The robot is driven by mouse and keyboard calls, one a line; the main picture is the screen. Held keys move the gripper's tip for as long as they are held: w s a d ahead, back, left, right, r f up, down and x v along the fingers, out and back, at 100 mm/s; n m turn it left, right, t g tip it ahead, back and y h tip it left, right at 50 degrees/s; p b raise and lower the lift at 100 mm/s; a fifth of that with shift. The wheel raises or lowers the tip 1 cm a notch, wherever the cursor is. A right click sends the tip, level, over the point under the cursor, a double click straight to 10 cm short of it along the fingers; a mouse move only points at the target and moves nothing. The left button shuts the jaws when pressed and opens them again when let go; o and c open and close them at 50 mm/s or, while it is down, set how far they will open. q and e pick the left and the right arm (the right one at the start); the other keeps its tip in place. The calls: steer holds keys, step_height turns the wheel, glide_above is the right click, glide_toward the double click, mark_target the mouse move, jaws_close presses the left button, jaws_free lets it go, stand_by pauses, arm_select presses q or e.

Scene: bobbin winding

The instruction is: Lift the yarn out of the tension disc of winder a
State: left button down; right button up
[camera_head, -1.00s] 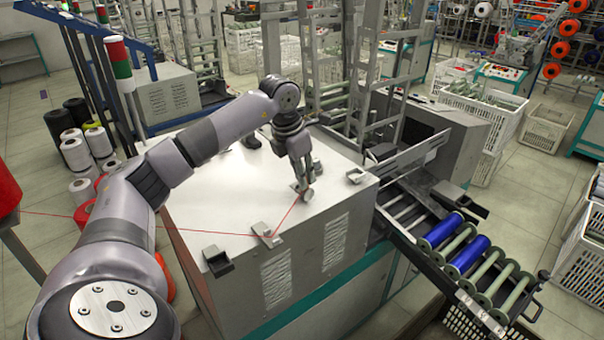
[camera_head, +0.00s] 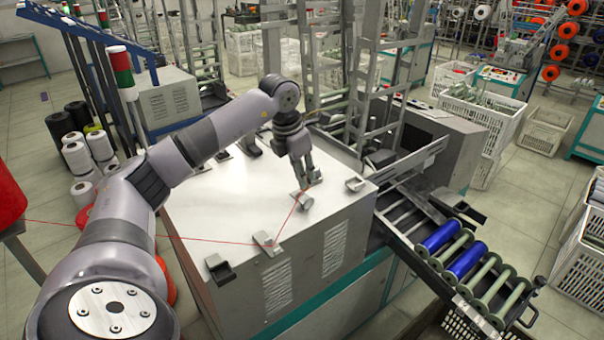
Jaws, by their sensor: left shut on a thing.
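The red yarn (camera_head: 200,238) runs from a red cone (camera_head: 8,200) at the left edge, across the grey machine top, to a small metal guide (camera_head: 266,243). From there it slants up to the right to the tension disc (camera_head: 304,200), a small metal fitting near the top's front edge. My left gripper (camera_head: 313,182) points down just above and behind this disc. It is shut on the yarn; the pinched strand is too thin to see at the fingertips. I cannot tell whether the yarn is clear of the disc. My right gripper is not in view.
The machine top (camera_head: 215,195) also carries a dark bracket (camera_head: 219,268) and another small fitting (camera_head: 355,184). Metal frame uprights stand behind my gripper. A roller rack (camera_head: 462,262) with blue and green bobbins slopes down at the right.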

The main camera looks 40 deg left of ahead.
arm_select(q)
steer(key=shift+r+p, duration=1.4)
steer(key=shift+r, duration=0.15)
